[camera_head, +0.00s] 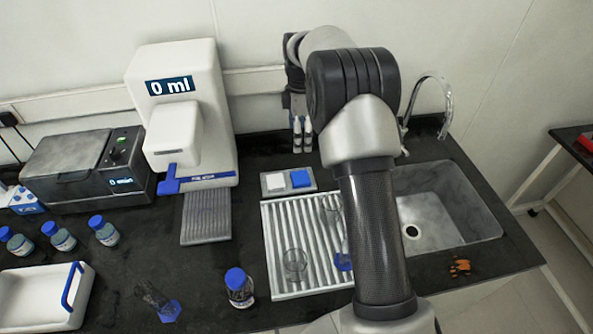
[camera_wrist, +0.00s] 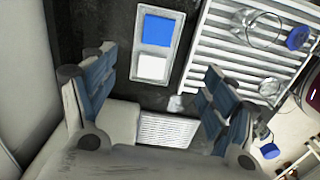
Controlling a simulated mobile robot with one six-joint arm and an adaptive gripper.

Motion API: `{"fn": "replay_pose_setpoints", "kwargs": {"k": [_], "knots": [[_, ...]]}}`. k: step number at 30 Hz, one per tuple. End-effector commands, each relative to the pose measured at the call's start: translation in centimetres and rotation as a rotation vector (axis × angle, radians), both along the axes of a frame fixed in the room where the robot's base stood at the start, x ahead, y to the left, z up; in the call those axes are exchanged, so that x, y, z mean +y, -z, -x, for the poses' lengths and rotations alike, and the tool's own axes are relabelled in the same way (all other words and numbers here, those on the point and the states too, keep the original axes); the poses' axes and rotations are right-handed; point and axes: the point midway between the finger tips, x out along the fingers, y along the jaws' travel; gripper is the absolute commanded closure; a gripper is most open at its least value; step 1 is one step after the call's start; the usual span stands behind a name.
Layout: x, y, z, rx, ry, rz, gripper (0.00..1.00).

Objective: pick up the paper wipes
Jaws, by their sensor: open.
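What may be the paper wipes is a white square pad (camera_head: 275,182) in a small grey tray (camera_head: 289,192) on the black counter, beside a blue square pad (camera_head: 300,178). In the wrist view the white pad (camera_wrist: 153,67) lies below the blue pad (camera_wrist: 160,31), both flat in the tray (camera_wrist: 135,57). My gripper (camera_wrist: 157,75) is open and empty, its fingers apart on either side of the tray in that view. It appears to be above the counter, not touching the pads.
A ribbed drying rack (camera_head: 272,240) with glassware adjoins the tray. A white dispenser (camera_head: 190,120) with a grooved drip tray (camera_head: 207,215) stands left of it. A sink (camera_head: 440,210) is at the right. A blue-capped bottle (camera_head: 239,288) stands in front, left of the rack.

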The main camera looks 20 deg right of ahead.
Motion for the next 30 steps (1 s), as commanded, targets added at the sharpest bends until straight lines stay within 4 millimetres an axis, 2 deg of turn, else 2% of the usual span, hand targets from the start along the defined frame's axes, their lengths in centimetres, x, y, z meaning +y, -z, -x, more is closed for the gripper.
{"fn": "replay_pose_setpoints", "kwargs": {"k": [7, 18, 22, 30], "knots": [[-0.4, 3.2, -0.5, 0.013, -0.039, -0.003, 0.22], [-0.4, 11.1, -0.4, 0.013, -0.037, -0.003, 0.22], [-0.4, 12.8, -0.5, 0.011, -0.036, -0.002, 0.22], [-0.5, 14.2, -0.5, 0.01, -0.036, -0.002, 0.22]]}}
